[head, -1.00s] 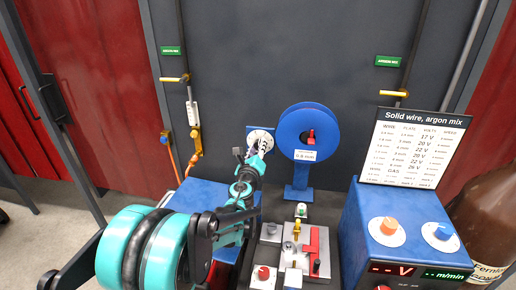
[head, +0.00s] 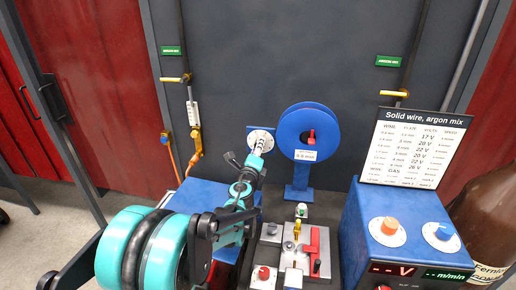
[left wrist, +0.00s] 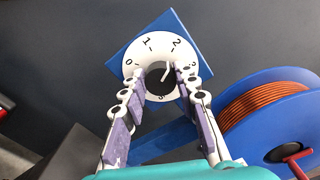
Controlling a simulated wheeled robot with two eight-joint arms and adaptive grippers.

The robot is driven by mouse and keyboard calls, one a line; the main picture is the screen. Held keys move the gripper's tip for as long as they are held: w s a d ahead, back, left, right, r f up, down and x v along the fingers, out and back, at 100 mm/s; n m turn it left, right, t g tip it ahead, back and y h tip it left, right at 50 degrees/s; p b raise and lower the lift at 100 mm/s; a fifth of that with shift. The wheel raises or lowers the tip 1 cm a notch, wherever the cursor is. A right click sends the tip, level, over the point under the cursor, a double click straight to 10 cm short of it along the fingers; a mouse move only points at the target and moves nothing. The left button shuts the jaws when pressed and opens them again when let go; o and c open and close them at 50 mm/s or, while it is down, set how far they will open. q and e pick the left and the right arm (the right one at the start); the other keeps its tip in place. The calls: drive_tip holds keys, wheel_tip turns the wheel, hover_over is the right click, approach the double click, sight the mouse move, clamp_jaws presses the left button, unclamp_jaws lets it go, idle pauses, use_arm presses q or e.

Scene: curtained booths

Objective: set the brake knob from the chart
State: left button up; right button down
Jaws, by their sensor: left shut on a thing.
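The brake knob (left wrist: 154,80) is a dark knob with a white pointer line, in the middle of a white numbered dial (left wrist: 135,64) on a blue plate. The pointer leans up and right, roughly toward the 2. The dial also shows in the head view (head: 261,135). My left gripper (left wrist: 160,76) is shut on the knob, one finger at each side; the fingers cover the dial's lower sides. It shows in the head view (head: 257,153) too. The chart (head: 418,146), headed "Solid wire, argon mix", stands on the blue box at right. My right gripper is not in view.
A blue wire spool (head: 307,133) with a red handle stands right of the dial; its copper wire shows in the left wrist view (left wrist: 262,105). The blue box (head: 385,262) has an orange and a blue knob. A brown cylinder (head: 485,225) stands far right.

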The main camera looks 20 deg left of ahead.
use_arm(q)
drive_tip(key=o, duration=1.2)
drive_tip(key=shift+c, duration=0.2)
drive_tip(key=shift+s, duration=0.1)
drive_tip(key=v, duration=1.2)
